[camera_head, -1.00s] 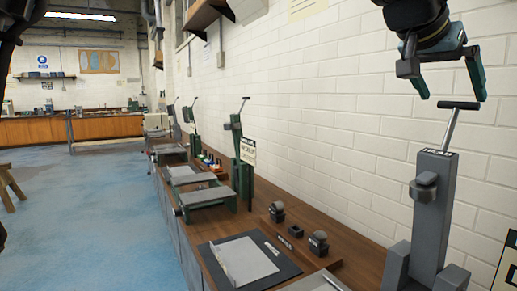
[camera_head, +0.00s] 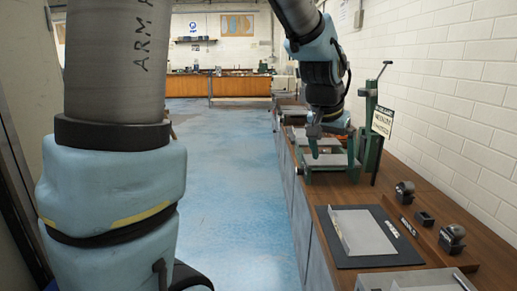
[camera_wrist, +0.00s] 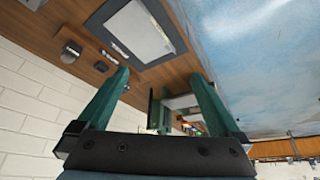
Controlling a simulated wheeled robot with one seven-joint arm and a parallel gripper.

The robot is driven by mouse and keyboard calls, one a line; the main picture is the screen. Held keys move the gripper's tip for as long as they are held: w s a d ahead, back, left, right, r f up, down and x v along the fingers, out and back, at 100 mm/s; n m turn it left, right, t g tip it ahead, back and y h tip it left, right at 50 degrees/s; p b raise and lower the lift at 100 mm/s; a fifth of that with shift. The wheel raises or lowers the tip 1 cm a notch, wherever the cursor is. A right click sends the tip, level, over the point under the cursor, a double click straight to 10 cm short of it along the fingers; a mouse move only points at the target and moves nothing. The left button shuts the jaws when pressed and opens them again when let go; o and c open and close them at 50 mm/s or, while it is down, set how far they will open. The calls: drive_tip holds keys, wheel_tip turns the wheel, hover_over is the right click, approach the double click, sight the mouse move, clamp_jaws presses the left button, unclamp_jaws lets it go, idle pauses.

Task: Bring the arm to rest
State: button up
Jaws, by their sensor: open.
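My gripper (camera_head: 332,148) hangs in the air over the left part of the workbench, in front of a green machine (camera_head: 368,135) in the head view. Its two green fingers are spread apart with nothing between them, and in the wrist view the gripper (camera_wrist: 160,92) is open too. My arm is bent, with its thick lower part on the left of the head view and its forearm reaching in from the top. Part of the green machine is hidden behind the gripper.
A wooden workbench (camera_head: 458,222) runs along the white wall. On it are a dark mat (camera_head: 392,261) with a grey plate (camera_head: 362,235) and small dark blocks (camera_head: 452,238). The blue floor (camera_head: 230,190) left of the bench is clear. A wooden counter (camera_head: 225,86) stands far back.

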drive_tip(key=s+a+f+n+y, duration=0.1)
drive_tip(key=a+f, duration=0.3)
drive_tip(key=a, duration=0.5)
drive_tip(key=s+a+f+n+g+y, duration=0.1)
drive_tip(key=s+a+f+n, duration=0.2)
drive_tip(key=a, duration=0.6)
drive_tip(key=s+a+f+n+g+y, duration=0.1)
drive_tip(key=s+a+f+n, duration=0.1)
drive_tip(key=a, duration=0.7)
wheel_tip(320, 180, down, 3)
drive_tip(key=shift+a+r+n, duration=0.2)
drive_tip(key=shift+a+n, duration=0.2)
drive_tip(key=shift+n, duration=0.2)
